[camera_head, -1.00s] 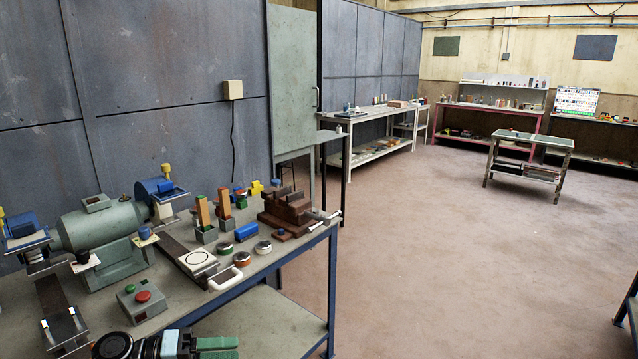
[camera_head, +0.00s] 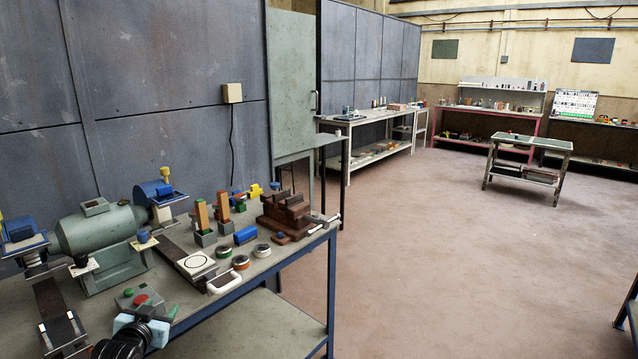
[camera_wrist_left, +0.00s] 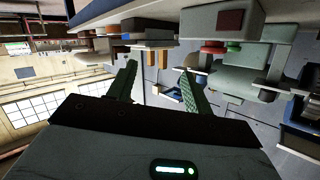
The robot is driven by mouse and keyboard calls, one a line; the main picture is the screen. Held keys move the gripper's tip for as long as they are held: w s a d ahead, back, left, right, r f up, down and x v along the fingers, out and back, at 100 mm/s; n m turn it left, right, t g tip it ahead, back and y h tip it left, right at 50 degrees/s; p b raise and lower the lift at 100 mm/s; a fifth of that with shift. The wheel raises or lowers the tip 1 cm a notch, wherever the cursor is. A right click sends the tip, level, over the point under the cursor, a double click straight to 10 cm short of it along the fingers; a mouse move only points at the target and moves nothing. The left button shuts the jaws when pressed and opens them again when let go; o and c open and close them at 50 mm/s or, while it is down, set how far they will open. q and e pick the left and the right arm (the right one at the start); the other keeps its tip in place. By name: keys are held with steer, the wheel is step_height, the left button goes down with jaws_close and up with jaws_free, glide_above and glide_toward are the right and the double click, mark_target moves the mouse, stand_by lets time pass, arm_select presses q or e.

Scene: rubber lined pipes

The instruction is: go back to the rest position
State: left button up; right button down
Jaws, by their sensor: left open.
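My left gripper (camera_head: 130,299) is low at the left of the head view, over the near edge of the workbench (camera_head: 262,268), close to the control box with a red button (camera_head: 141,299). Its arm comes in from the bottom edge. In the left wrist view its two green fingers (camera_wrist_left: 158,82) stand apart with nothing between them. That view is upside down, with bench items beyond the fingers. I cannot tell from the head view how far the gripper is above the box. My right gripper is in neither view.
A green bench grinder (camera_head: 101,230) stands at the back left of the bench. A white-handled plate (camera_head: 224,281), several round tins (camera_head: 241,262) and a brown stepped block (camera_head: 285,212) lie to the right. The floor (camera_head: 430,250) right of the bench is clear.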

arm_select(q)
steer(key=s+d+f+m+g+h, duration=0.1)
steer(key=s+d+f, duration=0.4)
steer(key=s+f, duration=0.5)
steer(key=s+d+f+m+g+h, duration=0.15)
steer(key=s+d+f, duration=0.35)
steer(key=s+f, duration=0.5)
steer(key=s+d+f+g, duration=0.1)
steer(key=s+d, duration=0.1)
steer(key=s, duration=0.6)
steer(key=s+d+f+n+g+b, duration=0.1)
steer(key=s+d+f, duration=0.1)
steer(key=s, duration=0.7)
steer(key=s+d+f+n+g, duration=0.1)
steer(key=s+d, duration=0.3)
steer(key=s, duration=0.5)
steer(key=shift+f+g, duration=0.25)
steer(key=shift+g, duration=0.1)
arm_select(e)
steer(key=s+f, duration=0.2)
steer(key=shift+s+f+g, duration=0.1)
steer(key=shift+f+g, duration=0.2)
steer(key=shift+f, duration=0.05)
arm_select(q)
steer(key=shift+h, duration=0.25)
